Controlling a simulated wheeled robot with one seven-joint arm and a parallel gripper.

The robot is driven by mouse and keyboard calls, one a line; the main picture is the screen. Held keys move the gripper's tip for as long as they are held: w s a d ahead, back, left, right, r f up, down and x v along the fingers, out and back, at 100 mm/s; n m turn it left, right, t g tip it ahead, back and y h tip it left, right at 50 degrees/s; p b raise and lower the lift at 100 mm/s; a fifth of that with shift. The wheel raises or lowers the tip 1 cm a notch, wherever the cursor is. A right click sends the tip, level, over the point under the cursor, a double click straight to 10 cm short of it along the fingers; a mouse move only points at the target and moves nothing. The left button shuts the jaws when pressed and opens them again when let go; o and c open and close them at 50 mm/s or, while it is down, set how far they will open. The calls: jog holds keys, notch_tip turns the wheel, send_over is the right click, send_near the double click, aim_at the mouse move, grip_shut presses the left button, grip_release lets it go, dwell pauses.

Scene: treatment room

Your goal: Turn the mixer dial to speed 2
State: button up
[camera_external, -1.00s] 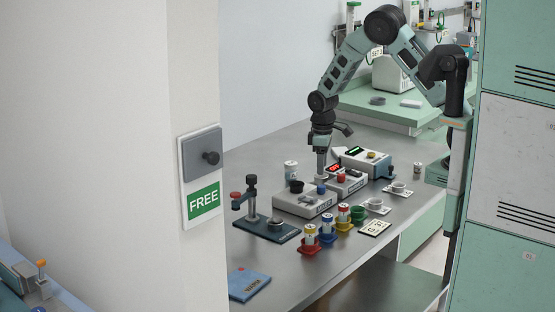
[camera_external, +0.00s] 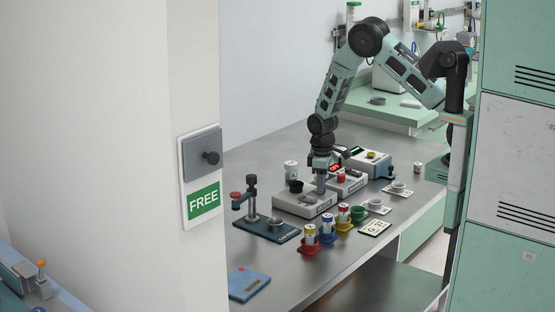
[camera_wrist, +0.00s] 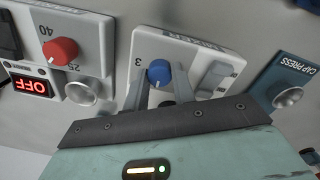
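The mixer is a white box (camera_wrist: 200,52) with a blue dial (camera_wrist: 158,72) in the wrist view. A "3" is printed beside the dial; other marks around it are hidden or too small to read. My gripper (camera_wrist: 162,86) is open, with one finger on either side of the dial at its near edge. I cannot tell whether the fingers touch it. In the external view the mixer box (camera_external: 297,205) stands on the grey bench, and my gripper (camera_external: 320,190) is down over its right end, hiding the dial.
A white box with a red knob (camera_wrist: 60,50) and a red "OFF" display stands close beside the mixer. A blue cap press (camera_wrist: 296,76) is on its other side. Coloured cups with jars (camera_external: 326,233) stand in front.

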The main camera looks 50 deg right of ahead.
jog(key=shift+m, duration=0.4)
jog(key=m, duration=0.3)
jog(key=shift+m+p, duration=0.4)
jog(key=shift+w+m+p, duration=0.1)
jog(key=shift+m+p, duration=0.2)
jog(key=shift+m, duration=1.7)
jog(key=o, duration=1)
jog(key=shift+r, duration=0.1)
notch_tip(320, 180, up, 17)
jog(key=b, duration=0.2)
jog(key=shift+a+r, duration=0.15)
jog(key=shift+a, duration=0.05)
